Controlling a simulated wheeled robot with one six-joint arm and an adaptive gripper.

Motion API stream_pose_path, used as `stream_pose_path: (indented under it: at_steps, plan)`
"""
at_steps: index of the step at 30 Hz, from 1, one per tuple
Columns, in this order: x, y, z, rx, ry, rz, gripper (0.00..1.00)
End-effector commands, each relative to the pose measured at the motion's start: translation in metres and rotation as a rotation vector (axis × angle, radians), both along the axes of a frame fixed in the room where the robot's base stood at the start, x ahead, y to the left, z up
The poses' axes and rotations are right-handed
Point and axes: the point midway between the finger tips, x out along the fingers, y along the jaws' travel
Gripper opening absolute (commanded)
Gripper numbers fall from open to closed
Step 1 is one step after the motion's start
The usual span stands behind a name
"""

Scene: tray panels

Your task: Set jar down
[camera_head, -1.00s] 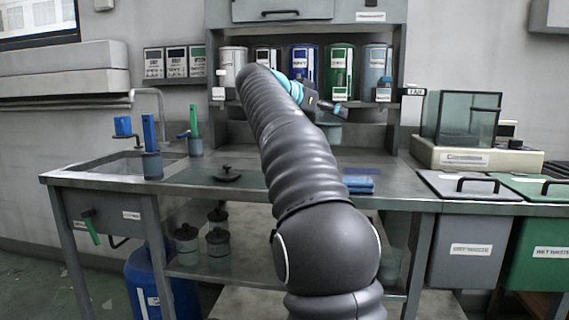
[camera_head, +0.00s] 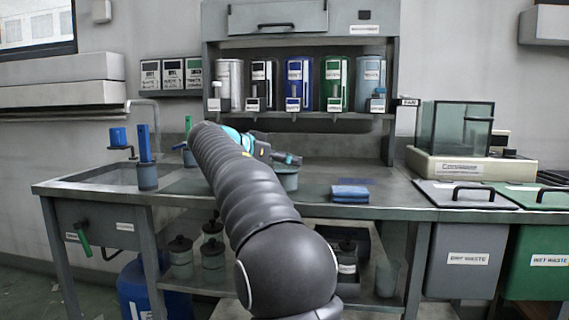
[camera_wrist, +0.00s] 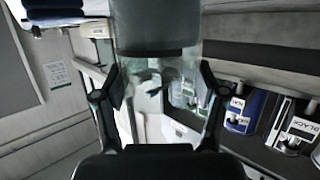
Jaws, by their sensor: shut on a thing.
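The jar (camera_head: 288,181) is a grey-green glass vessel, at the worktop's middle in the head view. My arm partly covers it, and I cannot tell whether its base touches the worktop (camera_head: 315,207). In the wrist view the jar (camera_wrist: 158,25) fills the upper middle, clear with a dark band across it. My gripper (camera_head: 284,159) is at the jar's upper part in the head view. In the wrist view the two fingers of my gripper (camera_wrist: 160,88) stand on either side of the glass, shut on it.
A folded blue cloth (camera_head: 350,193) lies just right of the jar. A blue-handled brush in a pot (camera_head: 147,176) stands left by the sink. Dispensers (camera_head: 298,84) line the shelf behind. A glass-sided balance (camera_head: 455,130) stands right. Lidded jars (camera_head: 180,258) sit on the lower shelf.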

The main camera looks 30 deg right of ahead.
Motion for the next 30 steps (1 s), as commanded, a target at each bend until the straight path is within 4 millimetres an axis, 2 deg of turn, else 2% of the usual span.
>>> stream_pose_path:
  at_steps: [13, 14, 16, 17, 30]
  plan:
    - [-0.0002, 0.0001, -0.0063, -0.001, -0.004, 0.001, 0.07]
    - [-0.0001, 0.0002, -0.0071, 0.0, -0.001, 0.001, 0.74]
    - [0.0, 0.0003, -0.006, 0.0, -0.001, 0.001, 0.91]
    - [0.0001, 0.0002, -0.006, 0.0, -0.001, 0.001, 0.96]
    - [-0.0001, 0.0009, -0.0006, 0.0, -0.001, 0.001, 0.96]
